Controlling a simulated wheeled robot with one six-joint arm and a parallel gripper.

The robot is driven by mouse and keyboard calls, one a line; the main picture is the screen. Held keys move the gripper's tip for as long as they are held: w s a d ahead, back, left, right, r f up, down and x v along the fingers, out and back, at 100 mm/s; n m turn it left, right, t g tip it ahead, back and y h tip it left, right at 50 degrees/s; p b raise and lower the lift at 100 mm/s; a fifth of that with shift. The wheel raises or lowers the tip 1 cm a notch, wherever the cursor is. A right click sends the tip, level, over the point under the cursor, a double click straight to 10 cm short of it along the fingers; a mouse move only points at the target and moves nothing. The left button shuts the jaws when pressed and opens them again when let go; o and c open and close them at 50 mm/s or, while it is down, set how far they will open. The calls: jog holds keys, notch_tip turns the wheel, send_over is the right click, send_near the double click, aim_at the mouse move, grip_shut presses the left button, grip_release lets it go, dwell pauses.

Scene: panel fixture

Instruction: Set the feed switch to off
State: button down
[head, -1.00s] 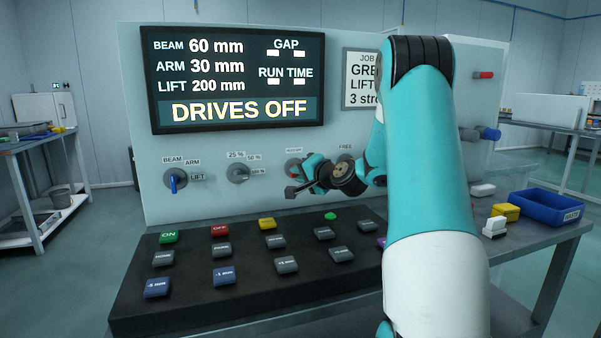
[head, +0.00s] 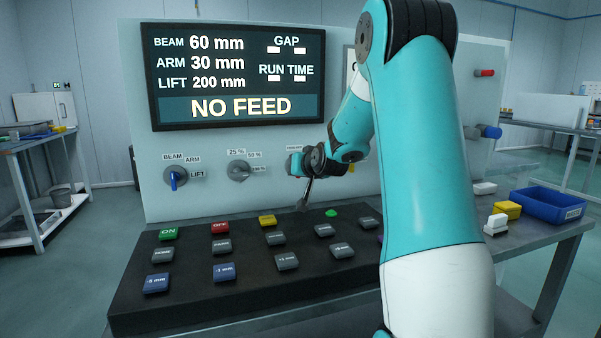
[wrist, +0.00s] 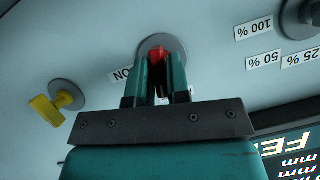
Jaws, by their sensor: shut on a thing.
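My gripper (wrist: 160,62) is shut on a red switch (wrist: 158,54) in the wrist view, one finger on each side of its handle. In the head view my gripper (head: 293,163) is at the panel face and hides this switch. A label reading ON is partly visible beside it in the wrist view; its other label is too small to read. A yellow knob (wrist: 56,102) is on the panel nearby, partly showing in the head view (head: 351,168). I cannot read which switch is marked feed. The screen (head: 237,75) shows NO FEED.
A grey percent selector (head: 239,171) and a blue selector (head: 174,179) are to the left on the panel. Below is a black console (head: 190,300) with several buttons. A blue bin (head: 548,207) and yellow block (head: 507,210) are at the right.

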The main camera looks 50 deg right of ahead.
jog(key=shift+n+g+h, duration=0.4)
jog(key=shift+n, duration=0.3)
jog(key=shift+b, duration=0.3)
jog(key=c, duration=1.2)
grip_release()
jog(key=shift+o, duration=0.2)
jog(key=shift+s+a, duration=0.1)
jog(key=p+v, duration=0.1)
jog(key=v, duration=1.6)
jog(key=shift+a, duration=0.15)
